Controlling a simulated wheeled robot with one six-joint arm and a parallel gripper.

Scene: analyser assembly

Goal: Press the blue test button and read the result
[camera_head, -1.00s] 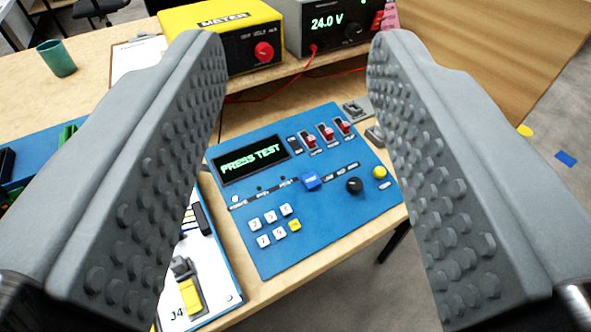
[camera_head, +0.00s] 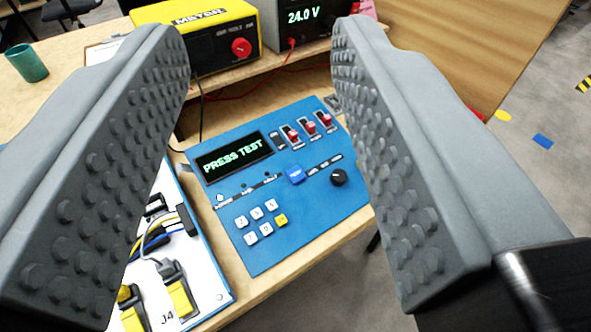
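The blue test button (camera_head: 295,174) sits near the middle of the blue analyser panel (camera_head: 330,212). The panel's dark display (camera_head: 233,158) reads "PRESS TEST" in green. My gripper (camera_head: 262,32) is open and empty, with its two grey studded fingers at the left and right of the picture. The panel shows between the fingers, farther off, and no contact with the button is visible. The right finger hides the panel's right edge.
A white board with yellow connectors (camera_head: 212,272) lies left of the panel. A yellow meter (camera_head: 215,48) and a power supply reading 24.0 V (camera_head: 312,35) stand behind, with red wires. Red switches (camera_head: 311,127), a black knob (camera_head: 339,177) and white keys (camera_head: 257,213) surround the button.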

